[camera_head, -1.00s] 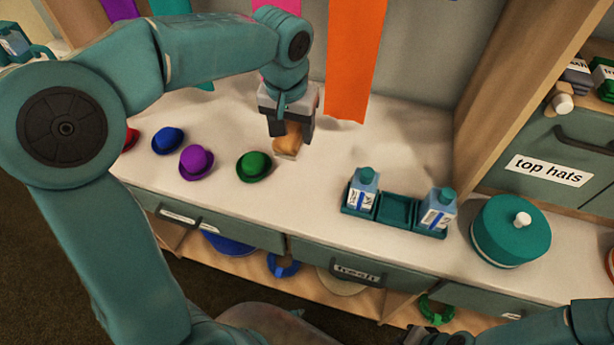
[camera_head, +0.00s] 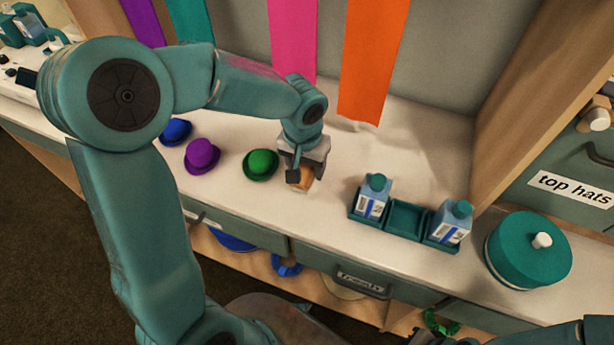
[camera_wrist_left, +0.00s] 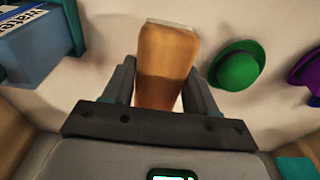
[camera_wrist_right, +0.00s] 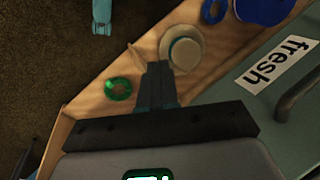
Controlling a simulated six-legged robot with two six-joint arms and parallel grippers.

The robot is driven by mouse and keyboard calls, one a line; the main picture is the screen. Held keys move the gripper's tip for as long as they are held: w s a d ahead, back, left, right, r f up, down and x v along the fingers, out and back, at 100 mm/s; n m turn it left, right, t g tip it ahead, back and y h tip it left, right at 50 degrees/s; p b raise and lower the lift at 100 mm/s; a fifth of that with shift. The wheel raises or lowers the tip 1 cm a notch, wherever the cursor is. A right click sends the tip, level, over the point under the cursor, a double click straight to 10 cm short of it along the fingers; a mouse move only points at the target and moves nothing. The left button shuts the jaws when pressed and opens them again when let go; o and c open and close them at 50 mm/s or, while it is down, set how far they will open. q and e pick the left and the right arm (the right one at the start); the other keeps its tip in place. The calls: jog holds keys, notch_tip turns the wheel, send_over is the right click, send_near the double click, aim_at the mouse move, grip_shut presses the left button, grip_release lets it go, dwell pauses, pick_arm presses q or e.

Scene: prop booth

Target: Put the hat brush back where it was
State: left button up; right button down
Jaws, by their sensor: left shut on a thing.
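The hat brush, a block with a tan-brown wooden body, is held in my left gripper (camera_head: 300,176). The brush (camera_head: 304,183) is over the white counter, between the green hat (camera_head: 261,164) and the teal tray (camera_head: 405,218). In the left wrist view the brush (camera_wrist_left: 165,65) stands between the two fingers, its pale end pointing away from the palm. I cannot tell whether it touches the counter. The tray's middle compartment is empty. My right gripper (camera_wrist_right: 159,70) is shut and empty in the right wrist view, near the lower shelf.
Two blue-white cartons (camera_head: 373,196) (camera_head: 451,222) stand in the tray's outer compartments. A purple hat (camera_head: 202,155) and a blue hat (camera_head: 175,131) sit left of the green one. A round teal box (camera_head: 530,250) stands at right. Orange (camera_head: 373,60) and pink ribbons hang behind.

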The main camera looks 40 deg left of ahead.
aim_at(307, 177)
pick_arm(q)
notch_tip(307, 177, down, 4)
jog(key=shift+f, duration=0.25)
jog(key=shift+w+f, duration=0.15)
jog(key=shift+f, duration=0.05)
jog(key=shift+f+b, duration=0.15)
jog(key=shift+b, duration=0.3)
jog(key=o, duration=1)
